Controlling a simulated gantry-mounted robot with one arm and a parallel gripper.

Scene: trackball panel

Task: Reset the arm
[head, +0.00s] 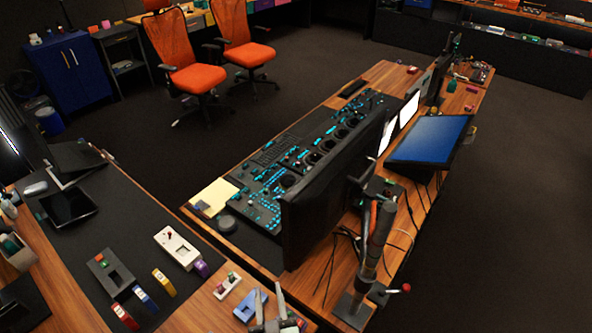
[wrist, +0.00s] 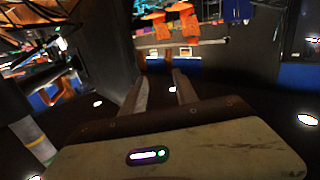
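My gripper (head: 268,302) shows at the bottom edge of the head view, with two grey fingers pointing up the picture and apart. In the wrist view my gripper (wrist: 159,80) has a clear gap between its fingers and nothing in it. The rest of my arm is mostly out of the head view. The trackball panel (head: 262,206), dark with teal-lit keys and several round dark parts, lies on the central wooden desk, up the picture from my gripper. A large black monitor hides part of it.
The black monitor (head: 315,205) and a grey post (head: 376,245) with a red-tipped lever stand near my gripper. A blue item (head: 249,306) and a small white block (head: 227,285) lie beside it. Orange chairs (head: 195,75) stand behind. Dark floor is open at right.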

